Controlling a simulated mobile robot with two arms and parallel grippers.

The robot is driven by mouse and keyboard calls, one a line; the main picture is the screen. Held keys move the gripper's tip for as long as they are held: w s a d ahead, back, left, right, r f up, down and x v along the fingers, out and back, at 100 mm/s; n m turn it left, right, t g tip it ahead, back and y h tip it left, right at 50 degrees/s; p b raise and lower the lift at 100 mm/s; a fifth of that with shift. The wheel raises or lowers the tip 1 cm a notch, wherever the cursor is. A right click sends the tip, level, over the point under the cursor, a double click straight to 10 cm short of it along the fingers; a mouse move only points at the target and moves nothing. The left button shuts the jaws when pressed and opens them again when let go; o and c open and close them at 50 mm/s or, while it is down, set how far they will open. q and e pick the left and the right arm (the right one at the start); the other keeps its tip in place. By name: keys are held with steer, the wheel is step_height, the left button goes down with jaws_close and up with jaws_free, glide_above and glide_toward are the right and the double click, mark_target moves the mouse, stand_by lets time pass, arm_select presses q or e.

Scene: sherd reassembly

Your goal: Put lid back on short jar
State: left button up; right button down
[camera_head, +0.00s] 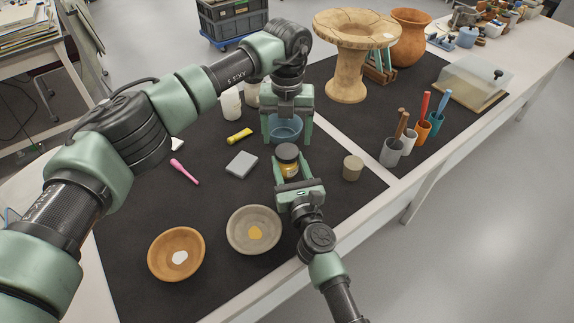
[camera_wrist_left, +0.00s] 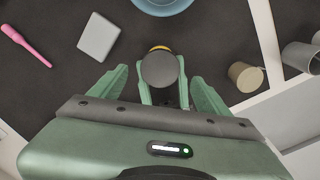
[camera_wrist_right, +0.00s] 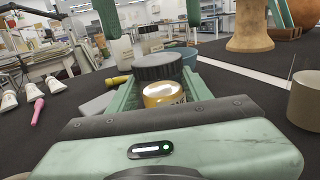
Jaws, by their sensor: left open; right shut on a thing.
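The short jar (camera_head: 289,171) is small with a yellow-gold body. It also shows in the right wrist view (camera_wrist_right: 164,94). My right gripper (camera_head: 290,172) is shut on the jar and holds it upright. The dark round lid (camera_head: 287,152) rests on top of the jar and shows from above in the left wrist view (camera_wrist_left: 159,69). I cannot tell whether it is fully seated; a yellow edge shows past it in the left wrist view. My left gripper (camera_head: 287,140) is open, pointing down. In the right wrist view its fingertips (camera_wrist_right: 152,25) are above the lid, apart from it.
A blue bowl (camera_head: 286,128) stands just behind the jar. A tan cylinder (camera_head: 352,167) stands to the right. A grey block (camera_head: 242,164), yellow tube (camera_head: 240,136) and pink tool (camera_head: 184,171) lie left. An orange bowl (camera_head: 176,254) and grey bowl (camera_head: 254,229) are near the front.

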mark_target(287, 151)
arm_select(q)
steer(key=shift+c, duration=0.5)
step_height(287, 151, up, 4)
steer(key=shift+f+m, duration=0.1)
steer(key=shift+m, duration=0.5)
steer(key=shift+f, duration=4)
